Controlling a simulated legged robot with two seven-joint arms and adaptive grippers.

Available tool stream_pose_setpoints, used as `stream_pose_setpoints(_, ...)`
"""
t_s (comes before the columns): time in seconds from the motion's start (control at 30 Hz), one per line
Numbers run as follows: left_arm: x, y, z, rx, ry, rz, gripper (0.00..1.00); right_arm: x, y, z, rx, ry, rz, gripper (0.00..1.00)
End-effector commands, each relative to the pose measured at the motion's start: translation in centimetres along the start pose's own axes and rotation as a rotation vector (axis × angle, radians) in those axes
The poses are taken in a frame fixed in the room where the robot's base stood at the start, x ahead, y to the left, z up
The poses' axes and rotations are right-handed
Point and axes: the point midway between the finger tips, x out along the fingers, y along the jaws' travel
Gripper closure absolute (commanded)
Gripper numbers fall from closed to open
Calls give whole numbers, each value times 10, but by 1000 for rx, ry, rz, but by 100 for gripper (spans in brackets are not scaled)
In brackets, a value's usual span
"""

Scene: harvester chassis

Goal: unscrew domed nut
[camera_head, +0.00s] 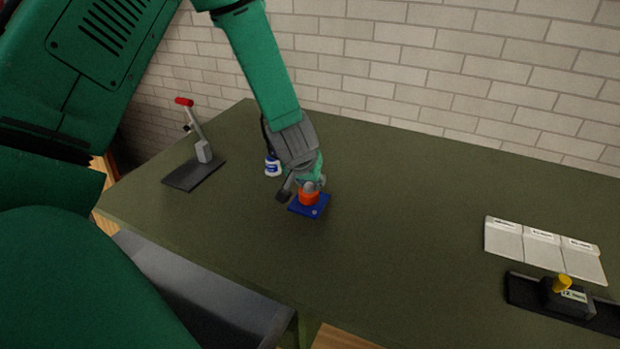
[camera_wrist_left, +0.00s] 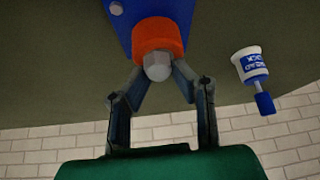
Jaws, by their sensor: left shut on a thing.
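The domed nut (camera_wrist_left: 157,66) is grey with a rounded top and sits on an orange round base (camera_wrist_left: 158,38) in the left wrist view. The orange base also shows in the head view (camera_head: 309,198), on a blue plate (camera_head: 318,209) lying on the table. My left gripper (camera_wrist_left: 157,72) reaches down from above and is shut on the domed nut, one finger on each side. In the head view my left gripper (camera_head: 303,188) partly hides the nut. My right gripper is in neither view.
A small white and blue bottle (camera_head: 272,166) stands close behind my left gripper. A lever tool with a red handle (camera_head: 195,140) stands at the left of the green table (camera_head: 420,200). White labelled trays (camera_head: 543,248) and a black fixture with a yellow knob (camera_head: 563,285) are at the right. The table's middle is clear.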

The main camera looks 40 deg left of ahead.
Motion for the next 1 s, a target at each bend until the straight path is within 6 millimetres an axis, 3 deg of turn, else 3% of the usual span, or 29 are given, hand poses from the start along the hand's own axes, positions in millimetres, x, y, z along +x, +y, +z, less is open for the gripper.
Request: stream_pose_setpoints(1.0,-1,3,0,-267,-1,-148,100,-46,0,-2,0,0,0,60)
